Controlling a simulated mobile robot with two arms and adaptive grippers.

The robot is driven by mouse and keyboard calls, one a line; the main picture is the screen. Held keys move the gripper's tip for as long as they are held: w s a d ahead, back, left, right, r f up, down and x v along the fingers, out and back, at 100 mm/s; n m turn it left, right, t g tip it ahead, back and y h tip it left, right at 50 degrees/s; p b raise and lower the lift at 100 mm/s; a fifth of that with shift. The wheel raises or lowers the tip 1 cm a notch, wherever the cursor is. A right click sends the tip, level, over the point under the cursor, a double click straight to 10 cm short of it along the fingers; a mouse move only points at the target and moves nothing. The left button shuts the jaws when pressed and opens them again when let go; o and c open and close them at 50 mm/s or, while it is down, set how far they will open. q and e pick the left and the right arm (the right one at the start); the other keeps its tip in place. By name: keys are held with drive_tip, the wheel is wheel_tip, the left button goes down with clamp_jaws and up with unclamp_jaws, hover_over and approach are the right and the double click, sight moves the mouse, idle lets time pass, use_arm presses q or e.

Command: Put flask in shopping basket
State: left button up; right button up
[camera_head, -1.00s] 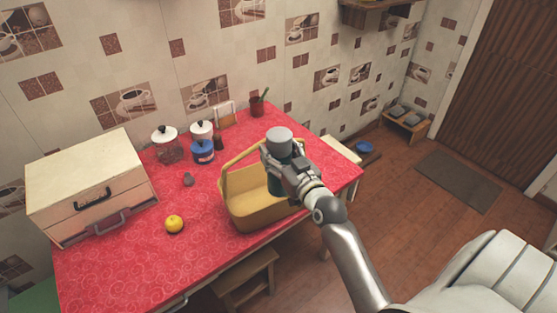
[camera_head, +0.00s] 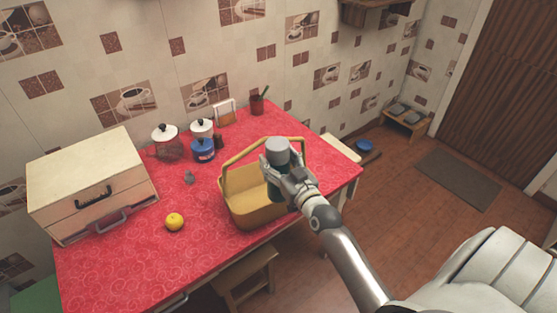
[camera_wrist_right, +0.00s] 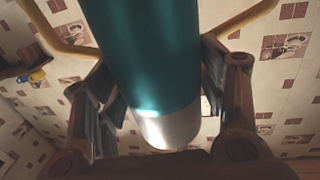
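The flask (camera_head: 277,146) has a grey cap and a dark teal body. It is upright in my right gripper (camera_head: 280,172), above the right part of the yellow shopping basket (camera_head: 250,207). In the right wrist view the flask (camera_wrist_right: 150,60) fills the middle, between the two fingers of my right gripper (camera_wrist_right: 160,95). The basket stands on the red table with its handle raised; the handle also shows at the top of the right wrist view (camera_wrist_right: 62,42). My left gripper is out of view.
A stool (camera_head: 245,275) stands at the front edge. The front left of the table is clear.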

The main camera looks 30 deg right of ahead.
drive_tip(key=shift+o, duration=0.9)
drive_tip(key=shift+r, duration=0.1)
drive_tip(key=shift+r+p, duration=0.3)
drive_tip(key=s+a+b, duration=0.1)
drive_tip(key=s+b, duration=0.2)
drive_tip(key=s, duration=0.9)
drive_tip(key=shift+f, duration=0.2)
